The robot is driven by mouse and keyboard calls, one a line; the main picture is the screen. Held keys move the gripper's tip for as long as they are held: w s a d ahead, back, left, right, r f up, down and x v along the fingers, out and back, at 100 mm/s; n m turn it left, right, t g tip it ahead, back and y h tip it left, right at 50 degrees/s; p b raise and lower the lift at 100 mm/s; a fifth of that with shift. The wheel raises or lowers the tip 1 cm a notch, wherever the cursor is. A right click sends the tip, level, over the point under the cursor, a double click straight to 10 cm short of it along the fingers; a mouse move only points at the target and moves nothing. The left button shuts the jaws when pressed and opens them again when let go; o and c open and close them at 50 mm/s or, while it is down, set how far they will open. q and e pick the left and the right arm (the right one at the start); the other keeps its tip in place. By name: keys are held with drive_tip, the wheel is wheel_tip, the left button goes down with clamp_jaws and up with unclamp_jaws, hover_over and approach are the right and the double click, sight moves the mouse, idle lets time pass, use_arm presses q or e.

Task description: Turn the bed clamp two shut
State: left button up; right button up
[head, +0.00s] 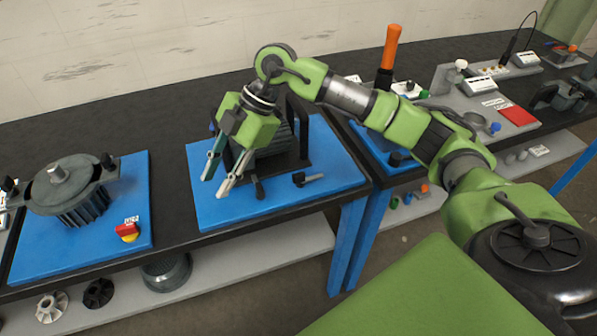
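My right gripper (216,183) reaches in from the right and points down over the blue base plate (232,209) in the middle of the table. Its two fingers are apart with nothing between them. Behind it stands a dark finned motor (272,140) with a black upright frame, partly hidden by the gripper. A small dark lever (258,187) stands just right of the fingertips, apart from them. A black knob with a grey bar (306,179) lies further right on the plate. I cannot tell which of these is bed clamp two. My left gripper is not in view.
Another motor (70,190) stands on a blue plate at the left, beside a red and yellow switch (128,230). An orange-handled tool (390,48) stands upright at the back right. A lower shelf (225,270) holds loose wheels. The blue plate's front right is clear.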

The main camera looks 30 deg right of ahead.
drive_tip(key=w+d+r+m+h, duration=0.1)
drive_tip(key=d+m+h, duration=0.25)
drive_tip(key=d, duration=0.95)
drive_tip(key=r+m+h, duration=0.2)
drive_tip(key=h, duration=0.1)
hover_over(299, 174)
drive_tip(key=shift+g, duration=0.3)
wheel_tip(299, 174, down, 14)
drive_tip(key=p, duration=0.3)
clamp_jaws()
